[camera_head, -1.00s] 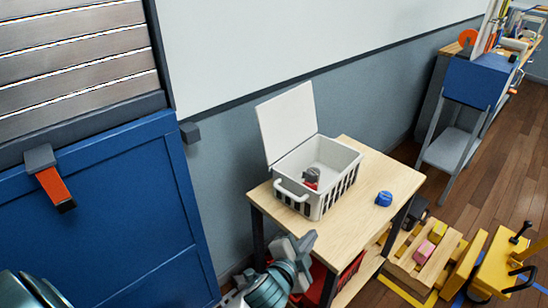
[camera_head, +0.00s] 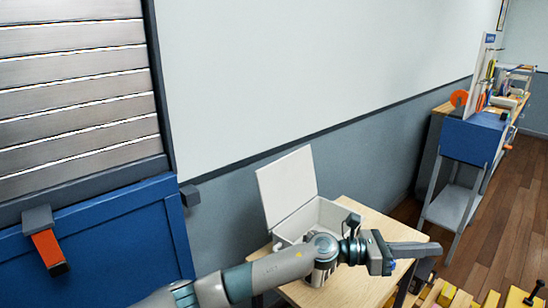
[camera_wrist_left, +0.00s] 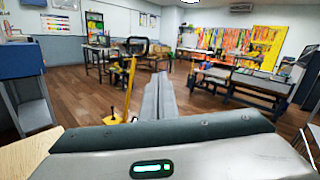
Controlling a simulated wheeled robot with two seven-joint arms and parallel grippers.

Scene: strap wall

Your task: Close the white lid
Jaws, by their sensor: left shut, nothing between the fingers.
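The white lid (camera_head: 288,187) stands open, raised and leaning slightly back at the rear left of a white basket (camera_head: 328,212). The basket sits on a small wooden table (camera_head: 372,216). My left arm crosses in front of the basket and hides much of its front and its contents. My left gripper (camera_head: 432,249) is shut and empty, pointing right, past the basket's right side and apart from the lid. Its closed fingers also show in the left wrist view (camera_wrist_left: 159,98), facing the open room. My right gripper is not in view.
A blue wall panel with an orange handle (camera_head: 48,250) is at the left. A grey wall (camera_head: 235,160) stands close behind the lid. A blue workbench (camera_head: 472,140) stands at the back right. Yellow and wooden items lie low at the front right; wooden floor is clear beyond.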

